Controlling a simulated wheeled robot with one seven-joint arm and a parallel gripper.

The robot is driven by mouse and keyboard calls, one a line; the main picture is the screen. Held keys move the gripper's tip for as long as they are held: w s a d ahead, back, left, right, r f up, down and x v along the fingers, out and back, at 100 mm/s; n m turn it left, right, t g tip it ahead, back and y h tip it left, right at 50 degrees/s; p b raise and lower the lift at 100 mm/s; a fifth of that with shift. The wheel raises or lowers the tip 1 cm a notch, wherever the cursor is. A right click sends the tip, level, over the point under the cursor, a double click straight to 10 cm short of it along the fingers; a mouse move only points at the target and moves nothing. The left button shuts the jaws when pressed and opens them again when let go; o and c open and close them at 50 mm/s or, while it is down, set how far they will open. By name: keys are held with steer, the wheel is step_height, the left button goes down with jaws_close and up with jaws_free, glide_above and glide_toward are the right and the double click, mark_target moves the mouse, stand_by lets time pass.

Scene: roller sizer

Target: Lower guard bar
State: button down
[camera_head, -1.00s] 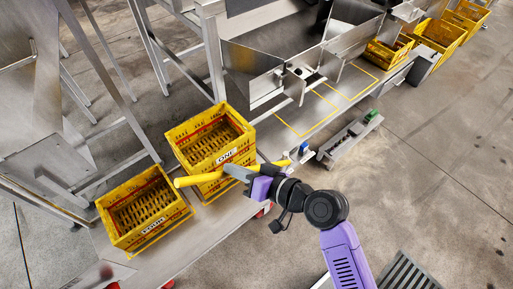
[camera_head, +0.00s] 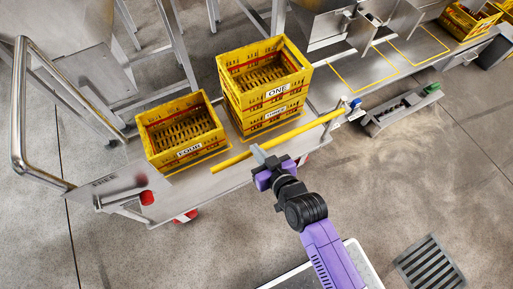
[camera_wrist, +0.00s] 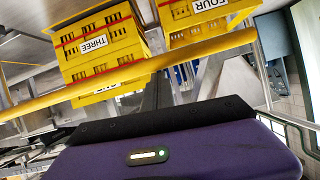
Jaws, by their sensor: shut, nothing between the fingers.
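The guard bar (camera_head: 290,138) is a long yellow bar. In the head view it slants along the front edge of the crate platform, from a free left end up to a blue and white fitting (camera_head: 348,106) at its right. The bar (camera_wrist: 110,83) also crosses the wrist view, in front of the crates. My gripper (camera_head: 258,154) is shut and empty, its grey tip against or just over the bar's left half. I cannot tell whether they touch. The exact height of the bar is unclear.
Yellow crate FOUR (camera_head: 188,152) stands on the platform (camera_head: 222,182) at left, with stacked crates ONE (camera_head: 277,91) and THREE (camera_head: 275,114) beside it. A metal handrail (camera_head: 17,110) is at far left. More crates (camera_head: 462,22) stand at upper right.

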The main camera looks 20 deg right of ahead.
steer(key=shift+s+a+f, duration=0.1)
steer(key=shift+s+f, duration=0.1)
steer(key=shift+f, duration=0.35)
steer(key=shift+s+f, duration=0.15)
steer(key=shift+f, duration=0.35)
steer(key=r+p, duration=0.1)
steer(key=r, duration=0.1)
steer(key=w+r+p, duration=0.1)
steer(key=r, duration=0.1)
steer(key=r+p, duration=0.2)
steer(key=shift+w, duration=0.3)
steer(key=v, duration=0.9)
steer(key=shift+s+r, duration=0.25)
steer(key=shift+s, duration=0.1)
